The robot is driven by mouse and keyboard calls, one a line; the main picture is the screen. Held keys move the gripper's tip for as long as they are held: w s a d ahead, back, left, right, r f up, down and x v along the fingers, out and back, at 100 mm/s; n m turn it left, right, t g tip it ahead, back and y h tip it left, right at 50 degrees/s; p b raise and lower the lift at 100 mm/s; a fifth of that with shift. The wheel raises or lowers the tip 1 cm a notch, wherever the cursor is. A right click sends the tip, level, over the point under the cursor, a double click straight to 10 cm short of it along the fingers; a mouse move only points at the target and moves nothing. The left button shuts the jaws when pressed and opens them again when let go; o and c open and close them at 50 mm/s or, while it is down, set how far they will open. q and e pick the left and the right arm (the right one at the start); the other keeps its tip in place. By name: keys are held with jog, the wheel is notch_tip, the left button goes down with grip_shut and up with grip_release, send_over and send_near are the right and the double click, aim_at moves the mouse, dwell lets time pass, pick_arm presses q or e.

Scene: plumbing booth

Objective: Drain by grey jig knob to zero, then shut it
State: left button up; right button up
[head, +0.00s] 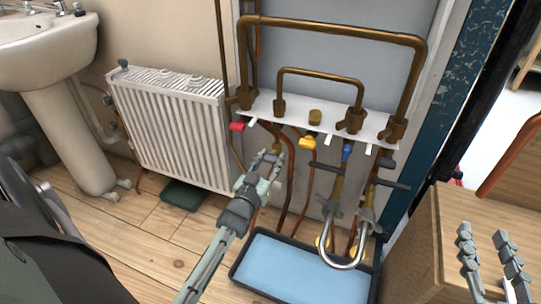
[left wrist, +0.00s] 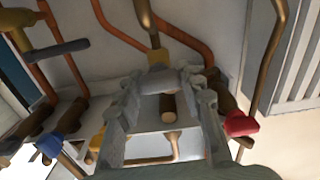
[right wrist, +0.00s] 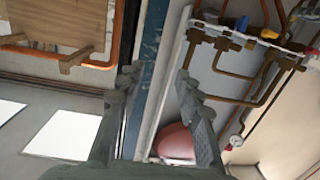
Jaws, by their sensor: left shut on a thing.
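My left gripper (head: 270,160) is in front of the copper pipes below the white valve strip (head: 328,120). In the left wrist view its fingers close on a grey knob (left wrist: 162,80) below a brass stem (left wrist: 157,55). The fingers partly hide the knob in that view, and it is hard to make out in the head view. My right gripper (head: 490,255) is at the lower right over the wooden cabinet. Its fingers stand apart in the right wrist view with nothing between them. A small white round dial (right wrist: 236,141) shows there, its reading too small to tell.
Red (head: 237,126), yellow (head: 307,143) and blue (head: 346,148) handles hang below the strip. A silver U-shaped hose (head: 343,265) hangs over a blue-bottomed tray (head: 300,270). A white radiator (head: 175,125) stands left; a wooden cabinet (head: 425,245) is at right.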

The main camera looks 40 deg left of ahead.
pick_arm(q)
jog(key=shift+m, duration=0.3)
jog(key=o, duration=1.2)
pick_arm(e)
jog(key=shift+d+f+g+h, duration=0.2)
jog(key=shift+d+f+g, duration=0.1)
jog(key=shift+f, duration=0.25)
jog(key=shift+d+f+g+h, duration=0.2)
jog(key=shift+d+f, duration=0.05)
jog(key=shift+f, duration=0.3)
pick_arm(q)
jog(key=v, duration=1.2)
jog(key=shift+s+f, duration=0.1)
pick_arm(e)
jog(key=shift+s, duration=0.1)
